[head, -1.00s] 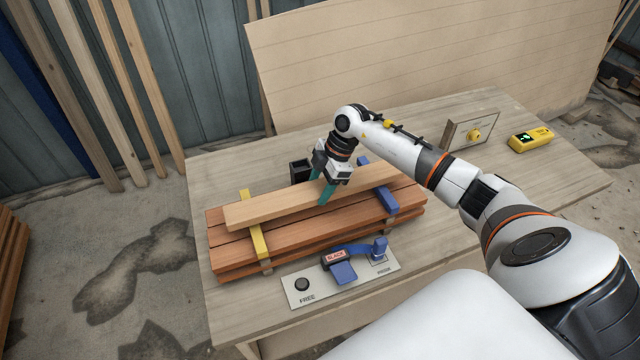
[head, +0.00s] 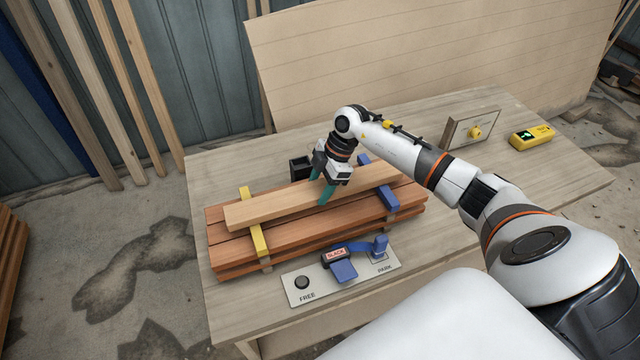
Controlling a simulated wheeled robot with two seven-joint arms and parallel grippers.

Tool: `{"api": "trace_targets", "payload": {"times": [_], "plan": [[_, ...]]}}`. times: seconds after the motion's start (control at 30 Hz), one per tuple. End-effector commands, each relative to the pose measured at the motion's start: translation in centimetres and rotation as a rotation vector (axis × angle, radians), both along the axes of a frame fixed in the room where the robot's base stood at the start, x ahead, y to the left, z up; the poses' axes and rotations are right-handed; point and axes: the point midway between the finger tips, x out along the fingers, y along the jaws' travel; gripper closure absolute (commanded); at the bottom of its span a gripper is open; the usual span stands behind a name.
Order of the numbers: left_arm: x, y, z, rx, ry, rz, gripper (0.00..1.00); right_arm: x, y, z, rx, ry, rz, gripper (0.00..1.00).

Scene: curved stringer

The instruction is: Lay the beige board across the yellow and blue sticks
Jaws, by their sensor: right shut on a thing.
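The beige board (head: 278,207) lies lengthwise over the stack of reddish-brown boards (head: 330,225). Its left end passes over the yellow stick (head: 254,228) and its right part passes over the blue stick (head: 380,185). Whether it rests on both sticks or hovers slightly cannot be told. My right gripper (head: 327,194) points down at the middle of the beige board, its teal fingers shut on it. The fingertips are partly hidden by the board. My left gripper is not in view.
In front of the stack is a plate (head: 300,293) marked FREE and PARK, with a blue-handled device labelled SLACK (head: 336,257). A black box (head: 300,168) stands behind the stack. A yellow device (head: 531,138) and a panel with a yellow knob (head: 474,132) are at the right.

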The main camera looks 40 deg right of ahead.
Motion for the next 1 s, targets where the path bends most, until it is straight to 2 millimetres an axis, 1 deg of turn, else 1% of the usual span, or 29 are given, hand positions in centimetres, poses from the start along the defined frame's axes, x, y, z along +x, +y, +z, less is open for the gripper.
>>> {"api": "trace_targets", "payload": {"times": [0.1, 0.13, 0.27, 0.53, 0.67, 0.77, 1.0], "plan": [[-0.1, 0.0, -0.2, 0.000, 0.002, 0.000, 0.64, 0.1, 0.0, -0.2, 0.001, -0.003, 0.000, 0.84], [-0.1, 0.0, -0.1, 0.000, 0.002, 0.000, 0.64, 0.1, 0.0, -0.1, 0.001, -0.003, 0.000, 0.41], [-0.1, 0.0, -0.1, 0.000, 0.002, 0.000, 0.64, 0.0, 0.0, -0.1, 0.001, -0.001, 0.000, 0.19], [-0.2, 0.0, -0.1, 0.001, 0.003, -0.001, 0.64, -0.1, 0.0, -0.3, 0.000, 0.002, 0.000, 0.18], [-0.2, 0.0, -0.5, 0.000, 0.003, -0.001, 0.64, 0.0, -0.4, 0.3, -0.001, 0.000, -0.001, 0.18], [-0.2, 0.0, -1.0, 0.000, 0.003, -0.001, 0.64, -0.1, -1.0, 1.7, -0.003, -0.004, 0.000, 0.18], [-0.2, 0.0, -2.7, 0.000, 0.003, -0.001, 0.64, -0.6, -2.9, 6.5, -0.003, -0.005, -0.001, 0.18]]}}
